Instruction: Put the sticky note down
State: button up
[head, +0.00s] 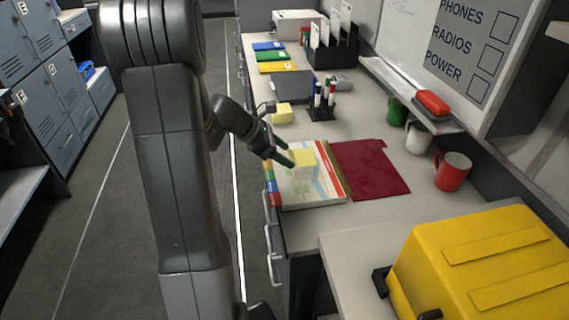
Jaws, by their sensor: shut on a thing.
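My gripper (284,158) is over the left part of the counter, shut on a pale yellow sticky note (303,161). The note is at or just above a map-covered book or folder (318,190); I cannot tell whether it touches it. Another yellow sticky note pad or block (283,113) sits on the counter further back, behind my gripper.
A dark red folder (370,168) lies right of the map. Green, white and red (453,172) mugs stand along the right side. A pen holder (321,108) stands behind. A yellow case (490,265) fills the front right. Bare counter lies before the red folder.

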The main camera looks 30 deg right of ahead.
jog(key=shift+f+b, duration=0.3)
jog(key=shift+f, duration=1.5)
jog(key=shift+f, duration=0.1)
jog(key=shift+f+b, duration=0.3)
jog(key=o, duration=0.9)
jog(key=shift+o, duration=0.2)
jog(key=shift+r+p, duration=0.4)
jog(key=shift+r, duration=0.1)
jog(key=p+v, duration=0.1)
jog(key=v, duration=1.1)
